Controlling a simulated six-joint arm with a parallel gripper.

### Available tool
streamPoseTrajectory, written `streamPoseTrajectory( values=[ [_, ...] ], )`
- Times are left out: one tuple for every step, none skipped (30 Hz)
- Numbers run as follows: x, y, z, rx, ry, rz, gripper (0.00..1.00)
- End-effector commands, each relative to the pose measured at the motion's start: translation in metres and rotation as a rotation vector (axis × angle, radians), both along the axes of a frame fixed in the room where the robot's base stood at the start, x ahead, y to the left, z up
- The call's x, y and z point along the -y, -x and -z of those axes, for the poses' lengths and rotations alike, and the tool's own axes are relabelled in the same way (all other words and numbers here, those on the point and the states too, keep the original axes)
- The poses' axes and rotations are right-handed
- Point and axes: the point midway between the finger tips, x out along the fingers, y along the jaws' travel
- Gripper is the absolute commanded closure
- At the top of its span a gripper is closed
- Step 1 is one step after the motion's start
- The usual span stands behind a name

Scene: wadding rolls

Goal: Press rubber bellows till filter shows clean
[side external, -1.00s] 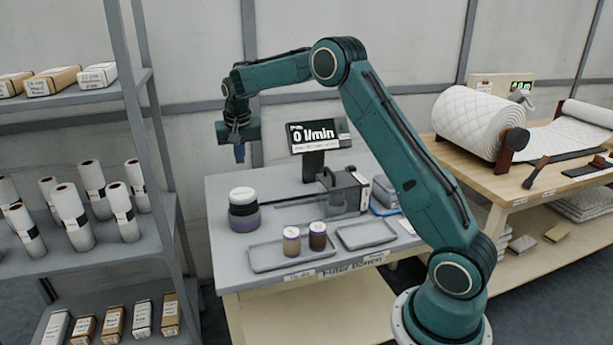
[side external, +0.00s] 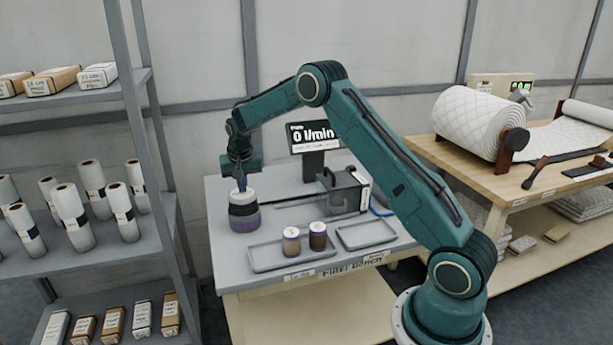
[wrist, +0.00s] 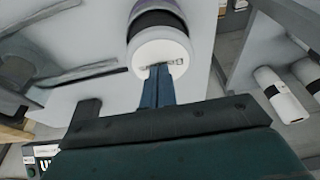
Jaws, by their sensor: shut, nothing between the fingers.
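The rubber bellows (side external: 244,217) stands upright at the back left of the bench, dark and purple with a white top. In the wrist view its white top (wrist: 160,50) faces me. My gripper (side external: 241,188) is shut and empty, pointing down, with its fingertips at or just above the white top; I cannot tell if they touch. In the wrist view the blue fingers (wrist: 158,72) are together at the edge of that top. The display (side external: 313,137) reads 0 l/min. I cannot tell which part is the filter.
A second tray (side external: 366,235) is empty. A clear box (side external: 345,190) stands behind it. A shelf of rolls (side external: 70,215) is at the left.

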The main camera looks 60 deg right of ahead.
Motion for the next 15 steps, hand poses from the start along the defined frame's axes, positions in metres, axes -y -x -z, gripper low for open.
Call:
streamPoseTrajectory(
  values=[
    [0.0,0.0,0.0,0.0,0.0,0.0,1.0],
    [0.0,0.0,0.0,0.0,0.0,0.0,1.0],
    [0.0,0.0,0.0,0.0,0.0,0.0,1.0],
    [0.0,0.0,0.0,0.0,0.0,0.0,1.0],
    [0.0,0.0,0.0,0.0,0.0,0.0,1.0],
    [0.0,0.0,0.0,0.0,0.0,0.0,1.0],
    [0.0,0.0,0.001,-0.001,-0.001,0.0,1.0],
    [0.0,0.0,0.003,-0.001,0.0,0.0,1.0],
    [0.0,0.0,0.007,-0.002,-0.001,-0.001,1.0],
    [0.0,0.0,0.011,-0.003,-0.001,-0.001,1.0],
    [0.0,0.0,0.015,-0.003,-0.001,-0.001,1.0],
    [0.0,0.0,0.021,-0.004,-0.001,0.0,1.0],
    [0.0,0.0,0.026,-0.004,-0.001,0.0,1.0],
    [0.0,0.0,0.03,-0.003,-0.001,-0.001,1.0],
    [0.0,0.0,0.036,-0.004,-0.002,0.0,1.0]
  ],
)
